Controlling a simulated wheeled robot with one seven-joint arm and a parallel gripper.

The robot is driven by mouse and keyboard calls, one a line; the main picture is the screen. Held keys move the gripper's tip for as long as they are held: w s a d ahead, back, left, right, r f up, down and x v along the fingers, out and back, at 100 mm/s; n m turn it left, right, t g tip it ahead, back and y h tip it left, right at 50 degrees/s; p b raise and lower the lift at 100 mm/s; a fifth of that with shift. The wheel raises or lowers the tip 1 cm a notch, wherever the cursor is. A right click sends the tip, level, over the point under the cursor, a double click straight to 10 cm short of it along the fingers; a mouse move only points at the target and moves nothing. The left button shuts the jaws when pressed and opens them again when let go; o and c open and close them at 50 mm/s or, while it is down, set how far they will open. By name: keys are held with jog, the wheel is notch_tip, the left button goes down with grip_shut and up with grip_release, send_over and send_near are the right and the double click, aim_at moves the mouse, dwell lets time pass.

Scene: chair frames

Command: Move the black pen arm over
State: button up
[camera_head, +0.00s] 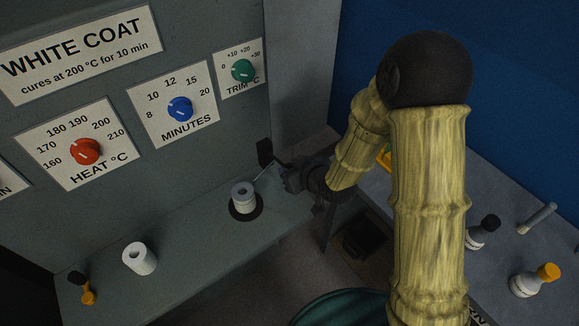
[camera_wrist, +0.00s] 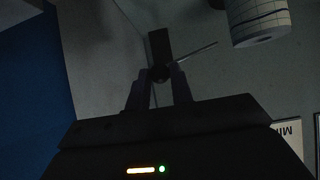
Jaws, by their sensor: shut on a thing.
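The black pen arm (camera_head: 264,152) stands at the right end of the grey ledge, with a thin rod angling toward a white chart roll (camera_head: 241,197). The roll sits upright on a dark disc. In the wrist view the pen arm (camera_wrist: 158,45) is a dark upright block, and its rod (camera_wrist: 196,55) points toward the gridded roll (camera_wrist: 258,18). The rod's tip looks close to the roll; I cannot tell whether it touches. My gripper (camera_head: 284,174) is at the pen arm from the right. Its fingers (camera_wrist: 160,76) are shut on the pen arm's dark lower part.
A second white roll (camera_head: 139,259) and a black-and-yellow item (camera_head: 83,287) stand on the ledge further left. Red (camera_head: 86,151), blue (camera_head: 180,109) and green (camera_head: 242,70) knobs are on the panel behind. Bottles (camera_head: 526,284) stand on a grey table at the right.

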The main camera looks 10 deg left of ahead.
jog(key=shift+w+r, duration=0.1)
jog(key=shift+r, duration=0.25)
jog(key=shift+w+a+r+p, duration=0.15)
jog(key=shift+a+r+p, duration=0.1)
jog(key=shift+r+p, duration=0.25)
jog(key=shift+w+a+r+p, duration=0.2)
jog(key=shift+r+p, duration=0.15)
jog(key=shift+r, duration=0.35)
jog(key=shift+w+a+r+p, duration=0.25)
jog(key=shift+a+r+p, duration=0.1)
jog(key=shift+r+p, duration=0.15)
jog(key=shift+w+a+r+p, duration=0.25)
jog(key=shift+a+r+p, duration=0.1)
jog(key=shift+r, duration=0.15)
jog(key=shift+w, duration=0.1)
